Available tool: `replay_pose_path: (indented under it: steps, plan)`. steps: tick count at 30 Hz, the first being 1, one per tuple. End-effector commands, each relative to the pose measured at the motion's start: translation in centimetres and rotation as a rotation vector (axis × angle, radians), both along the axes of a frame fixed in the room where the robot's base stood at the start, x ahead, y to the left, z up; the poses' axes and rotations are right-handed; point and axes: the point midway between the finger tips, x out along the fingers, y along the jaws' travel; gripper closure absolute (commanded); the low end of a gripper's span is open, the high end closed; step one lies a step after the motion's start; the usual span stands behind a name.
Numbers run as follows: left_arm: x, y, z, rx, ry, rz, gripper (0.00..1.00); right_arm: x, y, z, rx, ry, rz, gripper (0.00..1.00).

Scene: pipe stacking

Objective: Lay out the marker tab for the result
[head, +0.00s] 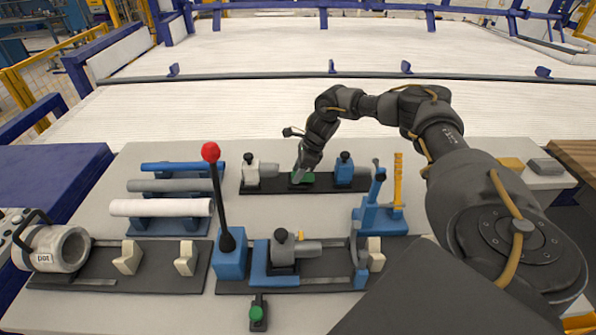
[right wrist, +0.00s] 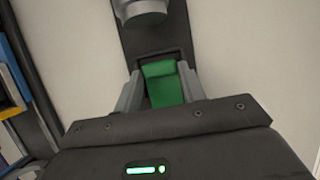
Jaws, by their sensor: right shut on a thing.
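The green marker tab (head: 306,177) sits at the dark base plate between a grey-white fixture and a blue fixture, in the middle of the table. My right gripper (head: 298,176) reaches down to it from above. In the right wrist view the green tab (right wrist: 164,84) lies between the two grey fingers of my right gripper (right wrist: 162,92), which is shut on it. The tab is still at a dark recess in the plate; whether it is lifted at all I cannot tell. My left gripper is not in view.
Blue, grey and white pipes (head: 160,207) lie on a rack at left. A red-knobbed lever (head: 216,195) stands upright at front. A second green piece (head: 256,313) is at the front edge. A blue stand (head: 379,215) is right of centre. A grey cylinder (head: 58,249) lies at front left.

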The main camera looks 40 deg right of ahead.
Motion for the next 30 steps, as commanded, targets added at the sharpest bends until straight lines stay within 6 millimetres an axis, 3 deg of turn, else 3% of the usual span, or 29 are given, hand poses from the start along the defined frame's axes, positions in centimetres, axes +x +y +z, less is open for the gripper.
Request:
replay_pose_path:
  steps: [18,19,24,30]
  plan:
    - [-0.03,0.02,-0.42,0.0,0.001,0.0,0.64,0.0,0.01,-0.7,0.0,0.0,0.0,0.81]
    - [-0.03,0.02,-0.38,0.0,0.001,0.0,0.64,0.01,0.01,-0.66,0.0,0.0,0.0,0.57]
    - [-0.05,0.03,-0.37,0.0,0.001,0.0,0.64,0.0,0.01,-0.64,0.0,0.0,0.0,0.35]
    - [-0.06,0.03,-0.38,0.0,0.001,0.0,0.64,-0.01,0.01,-0.65,0.0,0.0,0.0,0.34]
